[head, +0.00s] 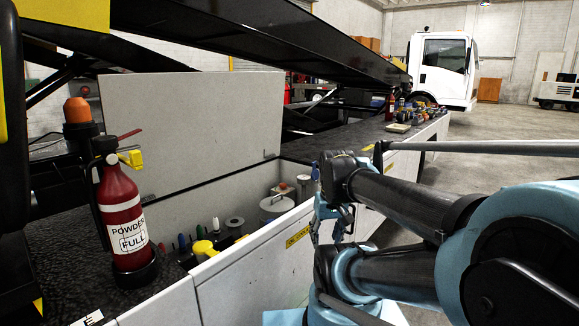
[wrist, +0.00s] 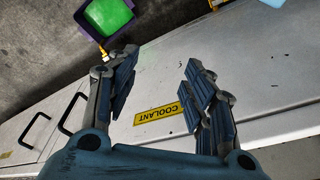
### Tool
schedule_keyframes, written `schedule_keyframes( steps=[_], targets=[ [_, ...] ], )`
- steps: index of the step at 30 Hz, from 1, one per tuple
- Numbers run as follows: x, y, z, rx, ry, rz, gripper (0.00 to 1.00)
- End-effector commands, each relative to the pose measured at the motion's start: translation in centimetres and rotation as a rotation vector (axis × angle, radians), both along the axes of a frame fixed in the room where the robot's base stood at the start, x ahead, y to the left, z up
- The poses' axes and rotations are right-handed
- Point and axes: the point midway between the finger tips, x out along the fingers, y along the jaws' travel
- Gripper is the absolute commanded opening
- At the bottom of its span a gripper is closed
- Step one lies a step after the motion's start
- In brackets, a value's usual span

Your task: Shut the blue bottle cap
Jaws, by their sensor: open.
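My gripper (wrist: 161,60) is open and empty in the wrist view, its two fingers apart over the white cabinet front with a yellow COOLANT label. In the head view the end of my arm is right of the open compartment, outside its front wall.
The open compartment (head: 243,252) also holds a yellow funnel-like thing (head: 203,249), a grey roll (head: 235,226) and a pale canister (head: 275,207). Its raised lid (head: 195,130) stands behind. A red extinguisher (head: 124,215) stands at left. A purple tray (wrist: 88,32) is on the floor.

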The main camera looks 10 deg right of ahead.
Motion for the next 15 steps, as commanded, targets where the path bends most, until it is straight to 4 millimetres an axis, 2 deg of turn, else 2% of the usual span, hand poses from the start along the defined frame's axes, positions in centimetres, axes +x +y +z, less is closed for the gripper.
schedule_keyframes(
  steps=[1,3,5,15],
  targets=[
    [1.2,0.0,1.3,0.003,-0.002,0.017,0.27],
    [2.9,0.1,3.0,0.007,-0.004,0.046,0.12],
    [4.4,0.2,4.4,0.013,-0.006,0.073,0.0],
    [13.7,0.5,11.1,0.037,-0.027,0.223,0.0]
  ],
)
